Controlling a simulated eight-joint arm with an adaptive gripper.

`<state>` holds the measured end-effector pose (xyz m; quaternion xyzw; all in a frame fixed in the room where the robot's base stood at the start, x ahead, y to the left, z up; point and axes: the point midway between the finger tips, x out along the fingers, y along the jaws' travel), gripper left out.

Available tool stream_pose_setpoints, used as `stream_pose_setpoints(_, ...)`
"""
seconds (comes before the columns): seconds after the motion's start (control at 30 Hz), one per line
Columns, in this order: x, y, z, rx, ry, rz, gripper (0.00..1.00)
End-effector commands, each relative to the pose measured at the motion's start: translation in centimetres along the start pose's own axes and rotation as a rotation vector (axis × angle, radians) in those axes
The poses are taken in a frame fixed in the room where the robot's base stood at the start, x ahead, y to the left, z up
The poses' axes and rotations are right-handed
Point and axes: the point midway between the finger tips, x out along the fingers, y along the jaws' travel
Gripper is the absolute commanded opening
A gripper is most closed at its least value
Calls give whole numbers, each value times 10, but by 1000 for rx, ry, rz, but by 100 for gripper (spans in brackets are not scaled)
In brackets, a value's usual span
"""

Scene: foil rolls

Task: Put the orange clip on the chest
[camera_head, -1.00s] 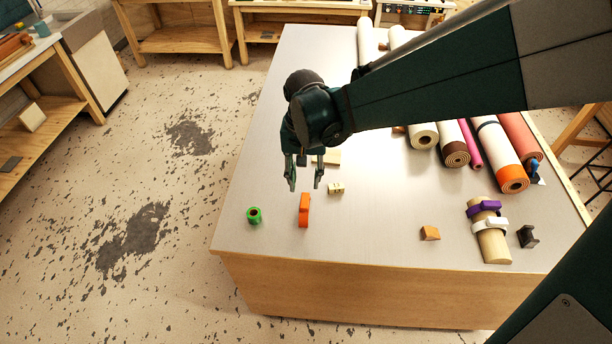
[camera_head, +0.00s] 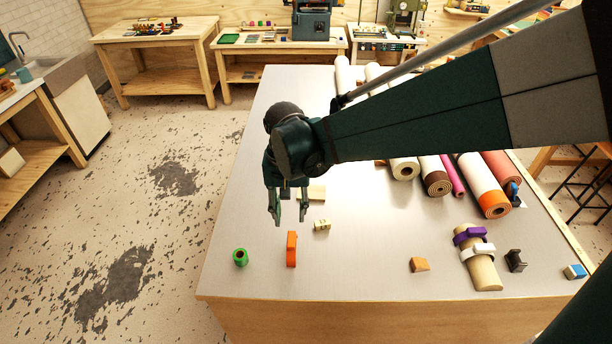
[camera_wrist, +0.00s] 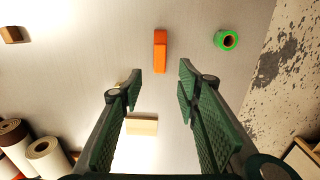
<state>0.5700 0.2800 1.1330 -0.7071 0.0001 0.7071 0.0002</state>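In the wrist view the clip (camera_wrist: 160,50) is beyond the gap between the fingers, apart from both. My gripper (camera_head: 289,221) is open and empty, just behind and above the clip in the head view. Its two green padded fingers (camera_wrist: 160,70) are spread in the wrist view. I cannot make out anything that is clearly a chest.
A green roll (camera_head: 240,258) stands left of the clip. A small tan block (camera_head: 322,225) and a flat block (camera_head: 316,193) lie behind. A wedge (camera_head: 419,265) and a cylinder with purple and white clips (camera_head: 484,270) lie right. Several rolls (camera_head: 483,184) lie at back right.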

Motion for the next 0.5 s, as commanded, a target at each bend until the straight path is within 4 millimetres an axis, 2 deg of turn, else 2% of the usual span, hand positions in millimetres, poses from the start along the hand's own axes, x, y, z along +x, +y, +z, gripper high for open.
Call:
stream_pose_setpoints(0.27, -2, 3, 0, 1, 4, -2, 33)
stream_pose_setpoints(0.5, -17, 24, 4, 2, 37, -18, 33)
